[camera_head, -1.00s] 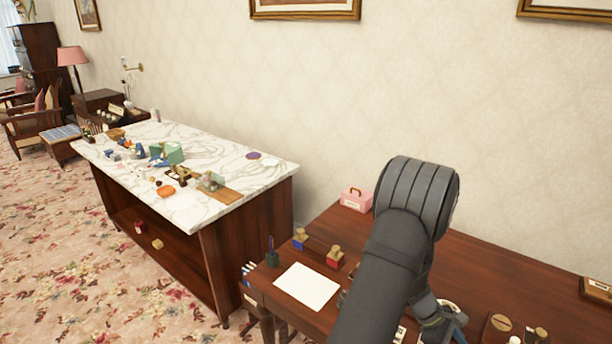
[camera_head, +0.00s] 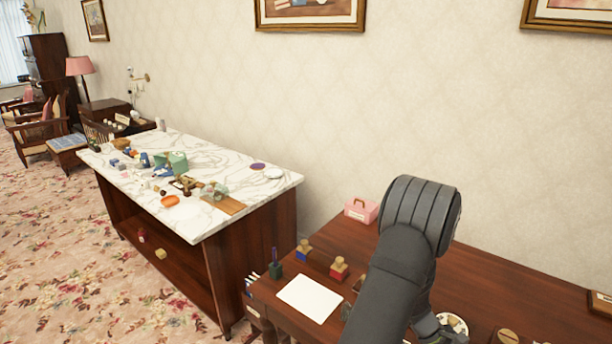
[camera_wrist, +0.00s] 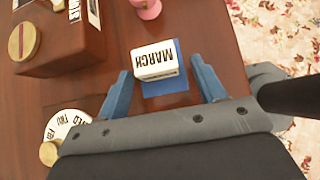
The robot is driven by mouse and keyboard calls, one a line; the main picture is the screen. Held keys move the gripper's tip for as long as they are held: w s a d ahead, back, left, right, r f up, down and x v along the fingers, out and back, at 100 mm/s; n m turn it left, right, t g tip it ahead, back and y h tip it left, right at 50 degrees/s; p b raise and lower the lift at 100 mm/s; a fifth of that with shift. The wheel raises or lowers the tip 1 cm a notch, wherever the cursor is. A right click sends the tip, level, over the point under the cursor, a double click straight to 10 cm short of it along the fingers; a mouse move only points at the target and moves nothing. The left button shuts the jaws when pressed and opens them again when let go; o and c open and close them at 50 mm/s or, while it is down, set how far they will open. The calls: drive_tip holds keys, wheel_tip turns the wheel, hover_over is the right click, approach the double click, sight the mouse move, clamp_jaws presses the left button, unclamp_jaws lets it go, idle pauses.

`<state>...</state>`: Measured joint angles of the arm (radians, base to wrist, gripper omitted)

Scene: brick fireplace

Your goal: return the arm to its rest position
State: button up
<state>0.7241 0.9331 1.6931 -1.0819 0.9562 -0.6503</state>
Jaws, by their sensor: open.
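My arm's dark grey links fill the lower right of the head view, bent over the wooden desk (camera_head: 480,275). My gripper shows in the wrist view (camera_wrist: 160,66) with its two blue-grey fingers apart. A white block marked MARCH (camera_wrist: 155,62) lies on a blue square (camera_wrist: 165,88) below, in the gap between the fingers as seen from the wrist. I see no finger touching it, though the height between them is hard to judge. In the head view the fingers are mostly hidden behind my arm.
The desk holds a pink box (camera_head: 361,210), white paper (camera_head: 309,298), stamps and a round dial (camera_wrist: 68,125). A wooden calendar box (camera_wrist: 75,45) is close to the left finger. A cluttered marble-topped table (camera_head: 240,180) stands at left; a wall rises behind.

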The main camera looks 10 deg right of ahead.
drive_tip(key=v, duration=1.1)
drive_tip(key=shift+r, duration=0.2)
drive_tip(key=x, duration=1.2)
drive_tip(key=r, duration=0.4)
drive_tip(key=shift+w+r, duration=0.2)
drive_tip(key=s+r, duration=0.7)
drive_tip(key=s, duration=0.5)
drive_tip(key=w+m+t+y, duration=0.4)
drive_tip(key=w+m+t, duration=0.5)
drive_tip(key=w+m, duration=0.8)
drive_tip(key=shift+w+r, duration=0.5)
drive_tip(key=shift+w, duration=1.6)
drive_tip(key=shift+a, duration=0.1)
